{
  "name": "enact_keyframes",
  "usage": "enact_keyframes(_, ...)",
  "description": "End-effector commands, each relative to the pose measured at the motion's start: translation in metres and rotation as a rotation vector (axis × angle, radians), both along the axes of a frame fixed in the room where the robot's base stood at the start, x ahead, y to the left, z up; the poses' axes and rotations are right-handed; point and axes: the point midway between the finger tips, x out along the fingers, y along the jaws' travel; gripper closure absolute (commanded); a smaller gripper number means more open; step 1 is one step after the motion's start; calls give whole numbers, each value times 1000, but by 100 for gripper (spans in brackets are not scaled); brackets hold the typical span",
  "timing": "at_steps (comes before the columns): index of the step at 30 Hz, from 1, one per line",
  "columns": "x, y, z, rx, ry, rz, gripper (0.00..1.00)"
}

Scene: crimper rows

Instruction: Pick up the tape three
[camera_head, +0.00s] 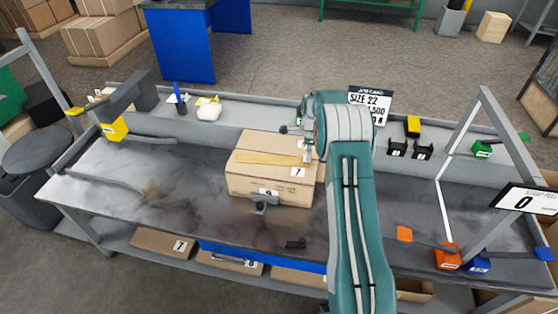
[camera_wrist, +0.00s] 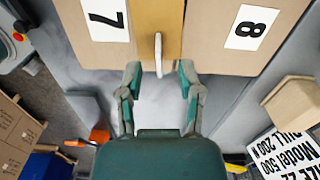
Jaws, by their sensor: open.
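A thin pale upright thing (camera_wrist: 158,55), which looks like a tape roll seen edge-on, stands on the brown strip along the top of the cardboard box (camera_wrist: 210,60). I cannot read a number on it, so I cannot tell if it is tape three. My gripper (camera_wrist: 160,73) is open, its two teal fingers on either side of the near end of the roll, with gaps at both sides. In the head view my gripper (camera_head: 307,143) is over the right part of the box (camera_head: 262,187), mostly hidden by my arm.
The grey workbench (camera_head: 190,215) holds a yellow-ended tool (camera_head: 113,129) at left and orange (camera_head: 447,257) and blue (camera_head: 478,263) blocks at right. A sign (camera_head: 370,104) stands behind my arm. A slanted grey frame (camera_head: 462,123) rises at right. Bench space left of the box is mostly clear.

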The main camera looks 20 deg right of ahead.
Motion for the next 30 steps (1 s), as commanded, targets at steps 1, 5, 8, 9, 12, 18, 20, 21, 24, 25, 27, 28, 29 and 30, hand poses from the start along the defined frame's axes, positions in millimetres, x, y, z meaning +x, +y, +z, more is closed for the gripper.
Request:
enact_keyframes(1, 0, 1, -10, 1, 3, 0, 53)
enact_keyframes(5, 0, 1, -24, 0, 1, 0, 53)
enact_keyframes(8, 0, 1, -25, 0, -1, 0, 53)
enact_keyframes(9, 0, 1, -25, 0, -1, 0, 53)
enact_keyframes(12, 0, 1, -25, 0, -1, 0, 66)
enact_keyframes(18, 0, 1, -25, 0, -1, 0, 100)
enact_keyframes(20, 0, 1, -25, 0, -1, 0, 100)
enact_keyframes(21, 0, 1, -25, 0, -1, 0, 100)
enact_keyframes(24, 0, 1, -25, 0, -1, 0, 100)
enact_keyframes(25, 0, 1, -25, 0, -1, 0, 100)
enact_keyframes(27, 0, 1, -25, 0, 0, 0, 100)
enact_keyframes(28, 0, 1, -24, 0, -1, 0, 100)
enact_keyframes(29, 0, 1, -24, 0, -1, 0, 100)
enact_keyframes(30, 0, 1, -22, 0, -1, 0, 100)
